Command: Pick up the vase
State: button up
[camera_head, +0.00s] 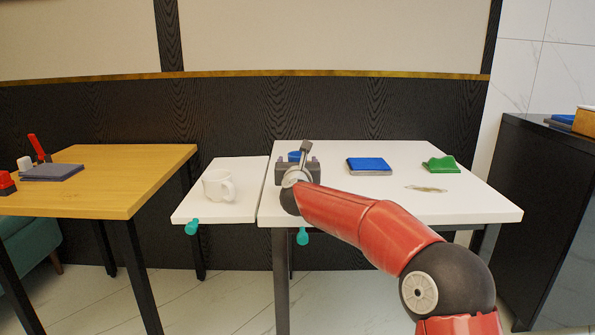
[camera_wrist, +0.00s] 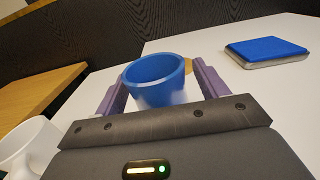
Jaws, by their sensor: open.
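The vase appears to be the blue round vessel (camera_wrist: 155,78) with an open top, standing upright in the wrist view. In the head view only a bit of its blue rim (camera_head: 294,156) shows behind my gripper (camera_head: 297,168). In the wrist view my gripper (camera_wrist: 155,90) is open, with one purple finger on each side of the vessel. Its lower part is hidden by the gripper body. I cannot tell whether the fingers touch it.
A white mug (camera_head: 218,185) stands on the lower white side table (camera_head: 195,212). On the white table (camera_head: 480,205) lie a blue-topped block (camera_head: 369,166), a green cloth-like item (camera_head: 440,164) and a flat tan item (camera_head: 426,189). A wooden table (camera_head: 150,170) is at left.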

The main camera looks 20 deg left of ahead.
jog(key=shift+w, duration=0.1)
jog(key=c, duration=1.2)
notch_tip(320, 180, up, 20)
jog(key=p, duration=0.3)
